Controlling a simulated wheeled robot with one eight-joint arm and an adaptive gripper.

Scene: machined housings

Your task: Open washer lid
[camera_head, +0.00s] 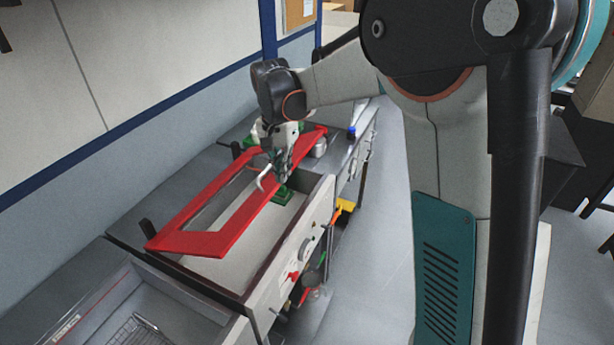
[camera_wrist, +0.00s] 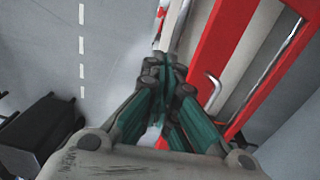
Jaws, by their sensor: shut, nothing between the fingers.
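The washer lid (camera_head: 190,243) is a red frame around a clear window. It stands tilted up over the washer basin (camera_head: 240,235), whose pale inside shows below it. A curved metal handle (camera_head: 262,178) sits on the lid; it also shows in the wrist view (camera_wrist: 213,92), on a red bar right of my fingers. My gripper (camera_head: 282,180) is shut and empty, beside the handle and close to the lid's front bar. In the wrist view my gripper (camera_wrist: 165,68) has its green fingers together, apart from the handle. Whether the fingers touch the lid cannot be told.
An open basin with a wire basket (camera_head: 140,330) stands at the near left. A green part (camera_head: 283,194) lies by the basin's far end. Tools with orange and red handles (camera_head: 337,213) hang at the front. A wall runs behind; the floor (camera_head: 385,260) in front is clear.

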